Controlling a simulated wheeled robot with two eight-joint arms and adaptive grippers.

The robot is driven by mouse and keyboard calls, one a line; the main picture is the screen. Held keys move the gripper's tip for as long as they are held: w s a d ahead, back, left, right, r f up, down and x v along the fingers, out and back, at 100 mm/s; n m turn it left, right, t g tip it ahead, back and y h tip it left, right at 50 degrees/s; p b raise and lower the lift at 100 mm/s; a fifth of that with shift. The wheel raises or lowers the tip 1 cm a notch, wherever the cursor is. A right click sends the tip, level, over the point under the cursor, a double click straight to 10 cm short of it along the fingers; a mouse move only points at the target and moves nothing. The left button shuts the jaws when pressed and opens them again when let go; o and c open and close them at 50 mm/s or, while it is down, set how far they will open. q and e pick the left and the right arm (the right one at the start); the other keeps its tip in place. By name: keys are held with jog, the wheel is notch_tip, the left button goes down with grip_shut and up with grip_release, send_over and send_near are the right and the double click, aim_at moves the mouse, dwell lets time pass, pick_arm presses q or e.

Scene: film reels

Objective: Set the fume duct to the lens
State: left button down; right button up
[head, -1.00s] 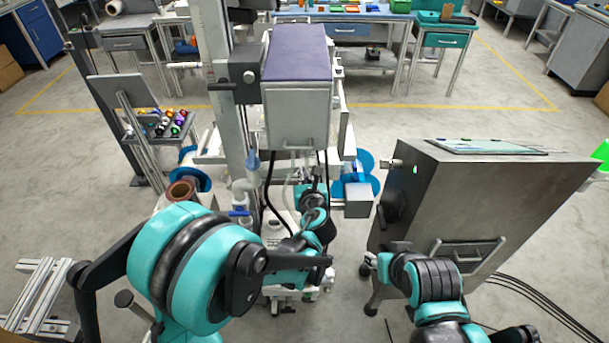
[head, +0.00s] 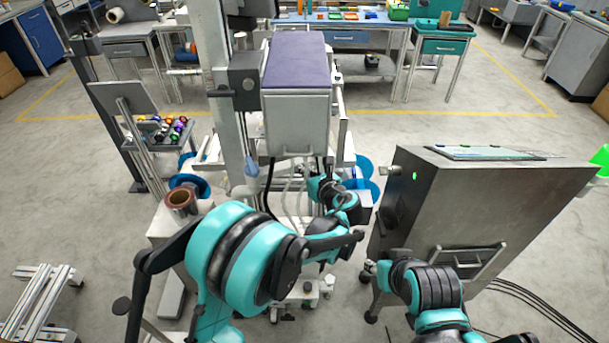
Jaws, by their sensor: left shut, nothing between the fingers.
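I cannot tell for sure which part is the fume duct or which is the lens. A boxy grey housing with a purple top (head: 297,105) stands on a pale column at the centre, with black and pale hoses hanging under it. My left arm reaches in across the middle, and its wrist bends up below the housing. My left gripper (head: 327,168) is small and partly hidden just under the housing's lower edge; it looks shut and empty. My right arm (head: 425,285) is folded in front of the steel cabinet, and its gripper does not show.
The steel cabinet (head: 480,220) with a glass plate on top stands close on the right. A tray of coloured spools (head: 165,130) is at left. Aluminium frames (head: 38,292) lie on the floor.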

pick_arm(q)
jog(key=w+a+n+g+y+p, duration=0.2)
jog(key=w+a+n+g+y, duration=0.4)
jog(key=w, duration=0.5)
jog(key=shift+w+a+n, duration=0.2)
jog(key=shift+a+n, duration=0.1)
jog(key=shift+n, duration=0.2)
pick_arm(e)
jog(key=shift+r, duration=1)
